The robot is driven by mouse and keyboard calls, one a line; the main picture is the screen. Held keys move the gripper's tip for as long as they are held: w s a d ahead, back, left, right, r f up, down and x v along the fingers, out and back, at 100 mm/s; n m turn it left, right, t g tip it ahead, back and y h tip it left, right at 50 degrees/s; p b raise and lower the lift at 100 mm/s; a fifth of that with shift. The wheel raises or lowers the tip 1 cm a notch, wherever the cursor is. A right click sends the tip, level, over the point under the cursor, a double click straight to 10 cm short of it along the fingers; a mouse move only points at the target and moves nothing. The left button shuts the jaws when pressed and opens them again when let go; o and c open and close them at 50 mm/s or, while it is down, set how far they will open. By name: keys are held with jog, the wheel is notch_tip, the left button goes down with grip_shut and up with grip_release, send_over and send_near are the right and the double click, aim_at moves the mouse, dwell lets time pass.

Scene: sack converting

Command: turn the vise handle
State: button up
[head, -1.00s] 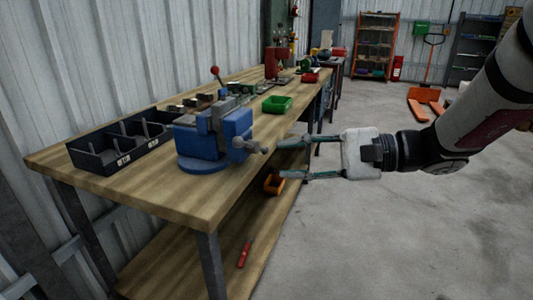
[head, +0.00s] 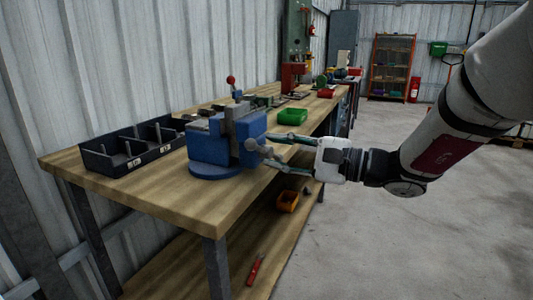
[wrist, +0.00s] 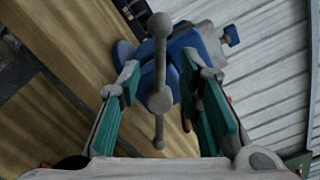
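The blue vise (head: 208,148) stands on the near end of the wooden workbench (head: 190,198). Its grey vise handle (head: 259,149), a bar with round ball ends, is at the vise's right side. In the wrist view the handle (wrist: 160,48) runs nearly upright in the picture through a round hub. My gripper (head: 269,150) is open, at the vise's right side. In the wrist view its teal-padded fingers (wrist: 160,78) stand on either side of the handle, with gaps between pads and bar. The blue vise body (wrist: 190,42) shows behind.
A black divided bin (head: 133,155) stands left of the vise. A green bin (head: 293,116) lies farther along the bench. An orange bin (head: 288,201) and a red tool (head: 255,270) are on the lower shelf. Open floor lies to the right.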

aim_at(261, 147)
jog(key=shift+x, duration=1.55)
grip_shut()
jog(key=shift+r, duration=0.15)
